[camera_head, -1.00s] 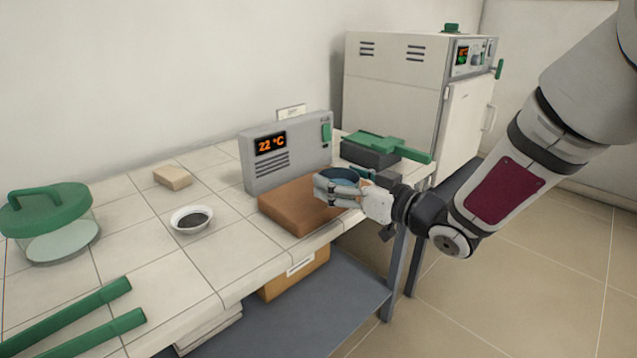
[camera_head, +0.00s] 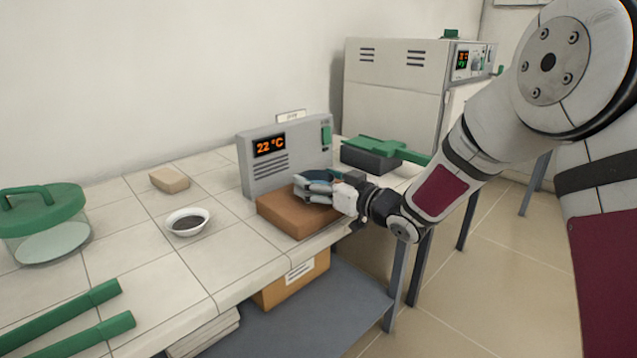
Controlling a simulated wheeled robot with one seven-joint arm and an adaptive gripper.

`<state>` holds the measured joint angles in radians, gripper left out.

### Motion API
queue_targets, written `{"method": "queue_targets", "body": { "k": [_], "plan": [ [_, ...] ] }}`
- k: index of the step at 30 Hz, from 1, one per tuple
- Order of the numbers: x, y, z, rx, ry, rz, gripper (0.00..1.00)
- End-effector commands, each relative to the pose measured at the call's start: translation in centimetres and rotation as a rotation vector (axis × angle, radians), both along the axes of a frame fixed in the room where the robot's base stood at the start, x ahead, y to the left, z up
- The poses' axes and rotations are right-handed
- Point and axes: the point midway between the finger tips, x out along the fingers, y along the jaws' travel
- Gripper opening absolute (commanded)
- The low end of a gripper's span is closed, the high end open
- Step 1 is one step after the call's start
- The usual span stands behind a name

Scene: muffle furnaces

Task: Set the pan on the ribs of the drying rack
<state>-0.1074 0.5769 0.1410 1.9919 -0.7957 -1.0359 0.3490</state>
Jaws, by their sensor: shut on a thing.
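My gripper (camera_head: 312,189) is over the brown block (camera_head: 283,216) on the bench, in front of the grey unit (camera_head: 272,165) reading 22 °C. Its fingers are shut on a small dark blue round dish (camera_head: 320,179), apparently the pan, mostly hidden by the fingers. I cannot tell whether the dish touches the block. No ribbed drying rack can be clearly made out.
A white bowl with dark contents (camera_head: 187,222) and a small tan block (camera_head: 170,180) stand left on the tiled bench. A green-lidded glass vessel (camera_head: 45,225) and green bars (camera_head: 75,325) are further left. A green-topped dark block (camera_head: 370,158) and a large furnace (camera_head: 395,95) stand behind.

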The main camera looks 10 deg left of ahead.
Motion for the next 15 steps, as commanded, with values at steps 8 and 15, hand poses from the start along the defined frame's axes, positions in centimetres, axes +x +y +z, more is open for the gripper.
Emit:
{"method": "queue_targets", "body": {
  "k": [8,15],
  "plan": [
    [-0.01,-0.02,-0.18,0.000,0.000,0.000,0.79],
    [-0.01,-0.03,-0.11,-0.001,-0.001,0.000,0.94]
  ]
}}
